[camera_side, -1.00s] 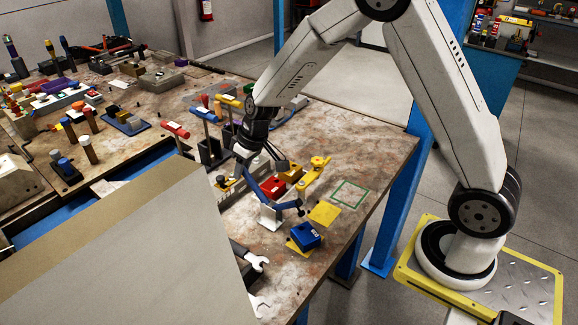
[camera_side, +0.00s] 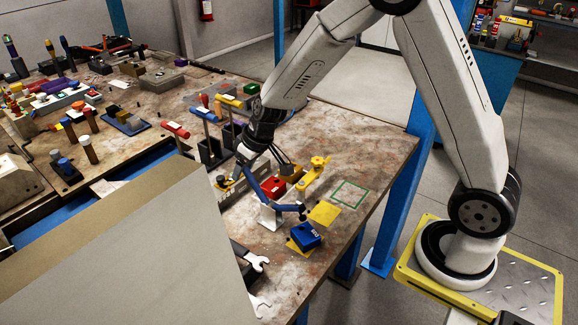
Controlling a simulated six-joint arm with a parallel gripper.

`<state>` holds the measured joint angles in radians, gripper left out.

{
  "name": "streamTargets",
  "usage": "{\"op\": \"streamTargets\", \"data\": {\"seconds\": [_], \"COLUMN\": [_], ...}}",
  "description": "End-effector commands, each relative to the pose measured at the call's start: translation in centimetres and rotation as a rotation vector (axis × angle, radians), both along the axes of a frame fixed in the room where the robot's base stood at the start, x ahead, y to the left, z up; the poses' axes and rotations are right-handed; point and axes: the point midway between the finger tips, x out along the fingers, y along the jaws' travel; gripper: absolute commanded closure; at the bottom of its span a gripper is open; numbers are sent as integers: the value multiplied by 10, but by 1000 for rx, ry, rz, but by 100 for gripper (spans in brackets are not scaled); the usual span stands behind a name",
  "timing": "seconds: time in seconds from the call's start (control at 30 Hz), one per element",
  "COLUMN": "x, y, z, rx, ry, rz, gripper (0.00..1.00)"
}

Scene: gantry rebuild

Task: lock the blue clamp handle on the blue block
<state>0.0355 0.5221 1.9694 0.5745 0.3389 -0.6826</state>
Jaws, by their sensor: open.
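The blue clamp handle (camera_side: 259,189) slants up and to the left from a small white clamp stand (camera_side: 269,217). A blue arm (camera_side: 287,208) with a dark tip reaches right from the same stand, toward the blue block. The blue block (camera_side: 306,236) sits on a yellow plate (camera_side: 293,247) near the table's front edge. My gripper (camera_side: 245,173) is open, pointing down close to the upper end of the handle. Its fingers are small and partly dark in this view. I cannot tell whether they touch the handle.
A red block (camera_side: 273,186) and a yellow lever fixture (camera_side: 314,173) stand just behind the clamp. A yellow plate (camera_side: 324,213) and a green outlined square (camera_side: 350,195) lie to the right. Wrenches (camera_side: 255,261) lie in front, beside a large grey-beige panel (camera_side: 130,260).

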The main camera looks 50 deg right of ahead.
Motion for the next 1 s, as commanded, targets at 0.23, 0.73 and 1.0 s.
{"op": "streamTargets", "data": {"seconds": [0.23, 0.73, 1.0], "x": [-1, -17, -25], "y": [-1, -8, -12], "z": [4, 46, 67], "rx": [0, 0, -1], "ry": [0, -2, -2], "rz": [0, 0, -1], "gripper": [36, 36, 36]}}
